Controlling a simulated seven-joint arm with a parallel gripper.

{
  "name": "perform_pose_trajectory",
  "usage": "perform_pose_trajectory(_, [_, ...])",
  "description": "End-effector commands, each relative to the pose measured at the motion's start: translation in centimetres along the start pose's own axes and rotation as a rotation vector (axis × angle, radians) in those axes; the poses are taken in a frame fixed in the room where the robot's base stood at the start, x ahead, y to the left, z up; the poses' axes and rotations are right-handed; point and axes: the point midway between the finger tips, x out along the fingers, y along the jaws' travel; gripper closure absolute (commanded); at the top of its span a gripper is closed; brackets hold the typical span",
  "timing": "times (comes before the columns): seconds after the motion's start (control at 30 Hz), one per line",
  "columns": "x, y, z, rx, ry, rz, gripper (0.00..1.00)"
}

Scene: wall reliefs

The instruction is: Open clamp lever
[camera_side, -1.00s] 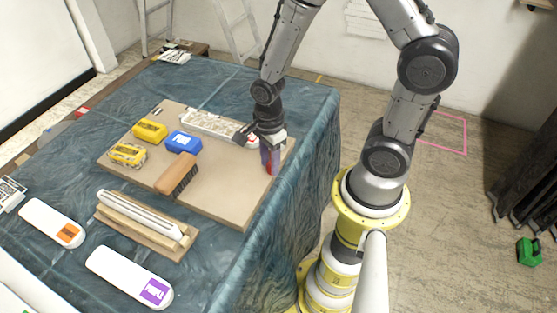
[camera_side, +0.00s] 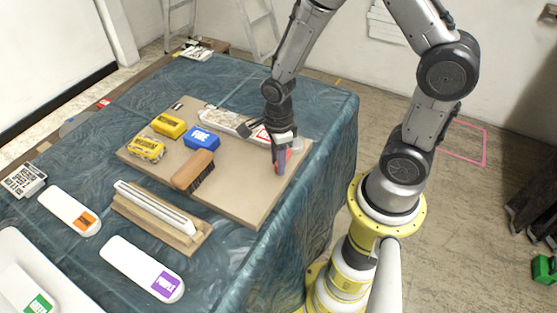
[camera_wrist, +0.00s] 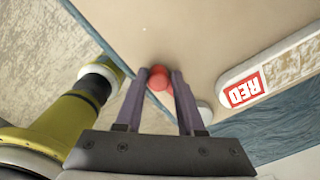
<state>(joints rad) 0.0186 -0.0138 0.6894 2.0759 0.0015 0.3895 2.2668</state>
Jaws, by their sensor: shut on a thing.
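The clamp lever shows as a red rounded part (camera_wrist: 158,78) at the board's edge in the wrist view. In the side view it is a small red patch (camera_side: 287,155), mostly hidden by the fingers. My gripper (camera_wrist: 160,75) has its two purple-grey fingers on either side of the red part and is shut on it. In the side view my gripper (camera_side: 281,168) points down at the right part of the brown board (camera_side: 240,193). The rest of the clamp is hidden, and I cannot tell the lever's angle.
A white piece labelled RED (camera_wrist: 245,88) lies close to the fingers. On the board are a wooden brush (camera_side: 192,170), a blue block (camera_side: 202,138) and yellow blocks (camera_side: 169,125). Front left on the blue cloth (camera_side: 90,250) lie a white-topped wooden holder (camera_side: 160,215) and labelled white pieces.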

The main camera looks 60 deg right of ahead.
Motion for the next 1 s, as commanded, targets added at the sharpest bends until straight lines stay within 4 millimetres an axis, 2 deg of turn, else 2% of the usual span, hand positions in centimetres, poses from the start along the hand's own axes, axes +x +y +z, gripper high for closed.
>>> perform_pose_trajectory(0.03, [-0.2, -0.4, -0.1, 0.002, -0.002, -0.007, 0.57])
perform_pose_trajectory(0.13, [-0.2, -0.3, -0.1, 0.001, -0.002, -0.006, 0.39])
perform_pose_trajectory(0.17, [-0.1, -0.2, -0.1, 0.001, -0.001, -0.005, 0.36])
perform_pose_trajectory(0.43, [-0.1, -0.1, -0.1, 0.0, 0.0, -0.002, 0.36])
perform_pose_trajectory(0.57, [-0.8, -0.1, 0.0, 0.0, -0.002, -0.004, 0.36])
perform_pose_trajectory(0.67, [-2.2, -0.2, 0.0, 0.0, -0.003, -0.005, 0.36])
perform_pose_trajectory(1.0, [-9.5, -0.2, 0.0, 0.0, -0.005, -0.007, 0.36])
